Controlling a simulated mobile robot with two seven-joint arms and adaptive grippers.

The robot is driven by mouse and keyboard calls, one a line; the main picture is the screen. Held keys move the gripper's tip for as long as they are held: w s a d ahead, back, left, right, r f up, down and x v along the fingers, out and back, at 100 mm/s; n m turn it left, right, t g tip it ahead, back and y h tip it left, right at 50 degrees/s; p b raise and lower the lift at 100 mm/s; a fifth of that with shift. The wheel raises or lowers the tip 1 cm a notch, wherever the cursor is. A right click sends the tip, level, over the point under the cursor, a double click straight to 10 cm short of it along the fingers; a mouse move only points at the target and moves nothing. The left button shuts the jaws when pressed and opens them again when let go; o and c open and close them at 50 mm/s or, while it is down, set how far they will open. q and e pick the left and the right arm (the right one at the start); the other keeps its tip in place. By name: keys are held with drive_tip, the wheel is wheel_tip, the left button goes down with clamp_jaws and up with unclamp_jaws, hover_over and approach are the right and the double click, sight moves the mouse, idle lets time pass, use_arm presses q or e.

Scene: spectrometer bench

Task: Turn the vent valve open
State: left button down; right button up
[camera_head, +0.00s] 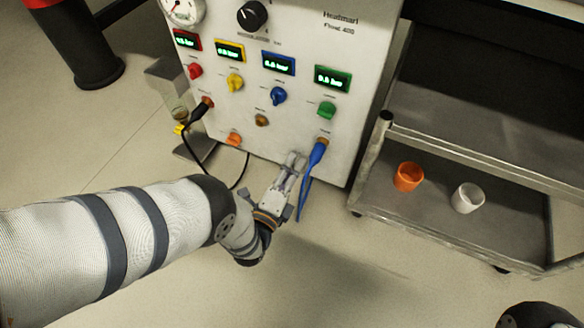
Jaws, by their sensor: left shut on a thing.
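My left gripper (294,163) reaches to the lower front of the white instrument panel (352,55). Its fingers are closed on a small part there, seemingly the vent valve knob, which the fingers almost wholly hide. I cannot read its label or tell how far it is turned. A blue connector with a blue cable (308,168) hangs just right of the fingers. An orange knob (234,139) sits on the panel to the left, apart from the gripper. My right gripper is not in view.
Red (195,71), yellow (235,82), blue (279,96) and green (327,109) knobs sit under lit displays. A black cable (190,140) loops down at left. A metal cart (450,215) at right holds an orange cup (408,177) and a white cup (467,198). Floor in front is clear.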

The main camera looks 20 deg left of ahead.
use_arm(q)
drive_tip(key=shift+a, duration=0.1)
drive_tip(key=c, duration=1.2)
unclamp_jaws()
drive_tip(key=shift+s, duration=0.15)
drive_tip(key=s, duration=1.1)
drive_tip(key=shift+s+a, duration=0.2)
drive_tip(key=shift+s, duration=0.2)
